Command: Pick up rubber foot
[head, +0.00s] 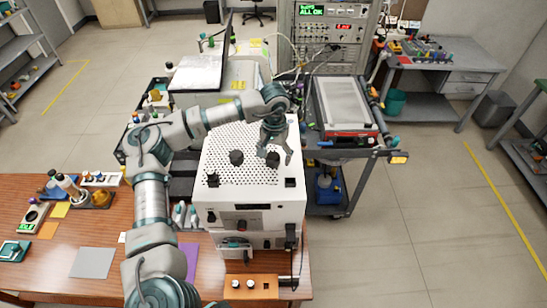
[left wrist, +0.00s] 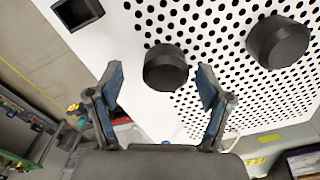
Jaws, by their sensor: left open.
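Black round rubber feet stand on the white perforated top of a box-shaped device (head: 250,216). One rubber foot (head: 272,160) is just below my left gripper (head: 275,153); in the left wrist view this foot (left wrist: 165,68) shows between the two open fingertips (left wrist: 161,85). I cannot tell whether the fingers touch it. A second foot (head: 236,157) stands to its left in the head view, and shows at the upper right in the left wrist view (left wrist: 278,42). A third dark foot (head: 213,179) is near the front left corner. My right gripper is not in view.
A dark square opening (head: 290,182) is at the device's front right corner. The device stands on a wooden table (head: 50,278) with small items at left. Behind is a rack of instruments (head: 328,40); a grey-lidded unit (head: 342,104) is at right. Floor at right is clear.

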